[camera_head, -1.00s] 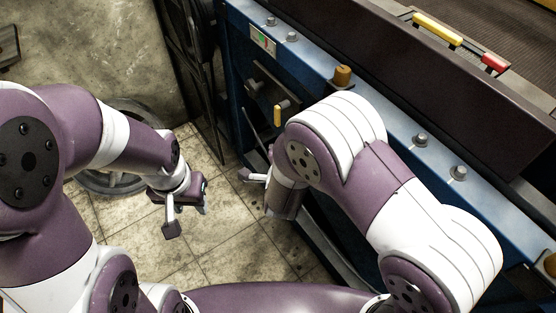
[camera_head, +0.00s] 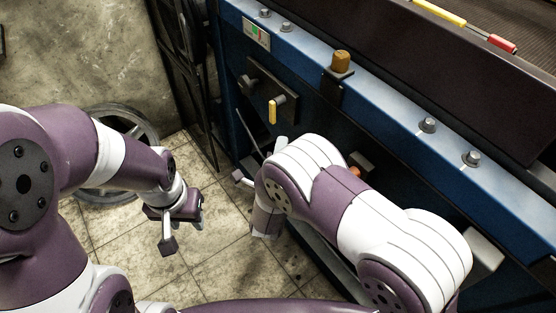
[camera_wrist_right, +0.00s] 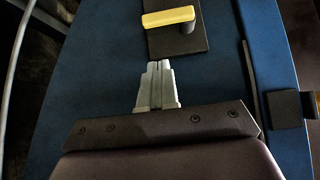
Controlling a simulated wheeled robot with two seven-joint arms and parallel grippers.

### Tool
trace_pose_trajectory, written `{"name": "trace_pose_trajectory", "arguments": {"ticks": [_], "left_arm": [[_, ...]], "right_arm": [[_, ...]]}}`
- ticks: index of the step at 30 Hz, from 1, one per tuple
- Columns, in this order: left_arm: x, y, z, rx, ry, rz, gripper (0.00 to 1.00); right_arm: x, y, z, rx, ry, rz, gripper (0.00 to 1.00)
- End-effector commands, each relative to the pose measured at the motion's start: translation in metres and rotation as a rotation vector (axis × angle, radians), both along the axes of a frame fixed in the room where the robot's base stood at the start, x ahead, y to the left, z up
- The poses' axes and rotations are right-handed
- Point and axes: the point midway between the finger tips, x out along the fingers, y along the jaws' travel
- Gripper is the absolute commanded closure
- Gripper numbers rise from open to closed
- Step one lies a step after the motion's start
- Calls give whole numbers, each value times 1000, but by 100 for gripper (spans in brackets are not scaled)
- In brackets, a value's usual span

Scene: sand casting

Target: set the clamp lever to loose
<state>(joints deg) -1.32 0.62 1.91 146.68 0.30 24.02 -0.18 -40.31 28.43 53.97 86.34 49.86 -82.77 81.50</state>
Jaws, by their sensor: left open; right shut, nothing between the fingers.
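The clamp lever (camera_head: 272,111) has a yellow handle on a dark plate (camera_head: 290,97) on the blue machine front. In the head view its handle hangs roughly upright in the picture. In the right wrist view the yellow lever (camera_wrist_right: 168,17) lies across the top, beyond the fingertips. My right gripper (camera_wrist_right: 158,68) is shut and empty, pointing at the plate's lower edge, apart from the handle. In the head view it is mostly hidden behind my right wrist. My left gripper (camera_head: 195,221) is open and empty above the floor, well away from the lever.
A small green-and-red label (camera_head: 257,34) sits on the machine's upper edge. A yellow-brown knob (camera_head: 341,62) stands on the blue rim (camera_head: 390,100) with several bolts. A grey wheel (camera_head: 120,125) leans near the wall.

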Motion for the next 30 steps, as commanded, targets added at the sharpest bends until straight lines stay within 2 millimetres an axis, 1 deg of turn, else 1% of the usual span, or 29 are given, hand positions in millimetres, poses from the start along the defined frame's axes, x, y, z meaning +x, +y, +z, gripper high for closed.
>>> {"name": "trace_pose_trajectory", "arguments": {"ticks": [1,4,7,12,16,25,30], "left_arm": [[0,0,-4,0,0,0,57],[0,0,-7,0,0,0,57],[0,0,-10,0,0,0,57],[0,0,-13,0,0,0,57],[0,0,-13,0,0,0,57],[0,0,-14,0,0,0,57],[0,0,-24,0,0,0,57]], "right_arm": [[11,-3,-3,0,1,-4,100],[31,-6,-2,0,0,-3,100],[44,6,-2,1,0,1,100],[58,16,-1,-1,1,0,100],[61,19,0,-1,1,0,100],[61,19,-1,-1,1,1,100],[62,20,-5,13,-18,1,100]]}}
